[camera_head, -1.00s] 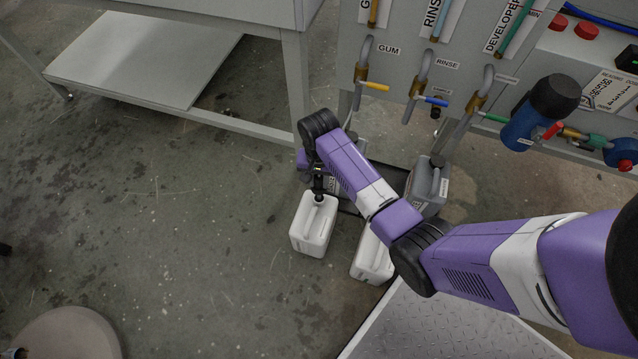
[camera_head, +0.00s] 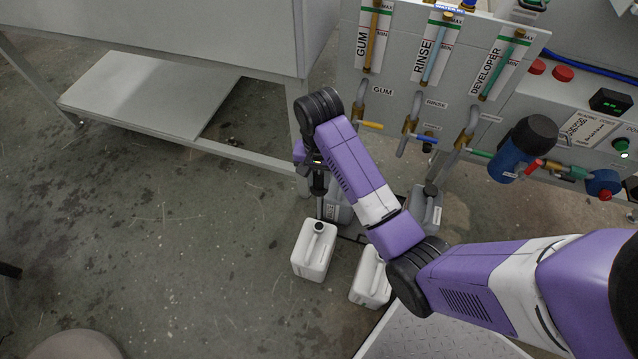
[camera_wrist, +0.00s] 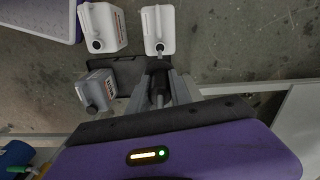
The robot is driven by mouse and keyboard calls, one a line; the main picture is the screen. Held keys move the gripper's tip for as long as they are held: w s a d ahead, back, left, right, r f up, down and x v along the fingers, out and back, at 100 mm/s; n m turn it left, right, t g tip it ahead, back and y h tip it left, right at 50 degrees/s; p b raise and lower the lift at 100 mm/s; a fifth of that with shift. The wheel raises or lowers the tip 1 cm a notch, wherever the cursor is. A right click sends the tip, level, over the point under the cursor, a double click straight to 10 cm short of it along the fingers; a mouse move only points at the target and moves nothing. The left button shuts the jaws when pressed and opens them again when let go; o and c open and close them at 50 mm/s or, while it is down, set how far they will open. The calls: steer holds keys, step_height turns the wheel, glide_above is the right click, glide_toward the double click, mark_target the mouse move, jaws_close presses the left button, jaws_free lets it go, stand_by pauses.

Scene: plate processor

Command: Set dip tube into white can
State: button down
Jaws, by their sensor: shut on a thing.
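A white can (camera_head: 311,258) stands on the floor, its dark round mouth at the top. It also shows at the top of the wrist view (camera_wrist: 158,22). My gripper (camera_wrist: 160,84) is shut on the dark, slim dip tube (camera_wrist: 158,67), which points toward this can's mouth. In the head view my gripper (camera_head: 319,178) is above and just behind the can, partly hidden by my arm, with the tube hanging below it. The tube's lower end looks close to the mouth; whether it touches or enters is unclear.
A second white can (camera_head: 368,284) stands to the right. Grey cans (camera_head: 426,205) stand behind, one partly hidden by my arm. The panel with valves (camera_head: 411,124) is at the back, a metal table (camera_head: 150,95) at the left.

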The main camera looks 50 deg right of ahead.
mark_target(319, 174)
steer(key=shift+r+p, duration=1)
steer(key=shift+r, duration=0.6)
step_height(319, 174, up, 22)
steer(key=p, duration=2.5)
steer(key=shift+a, duration=0.1)
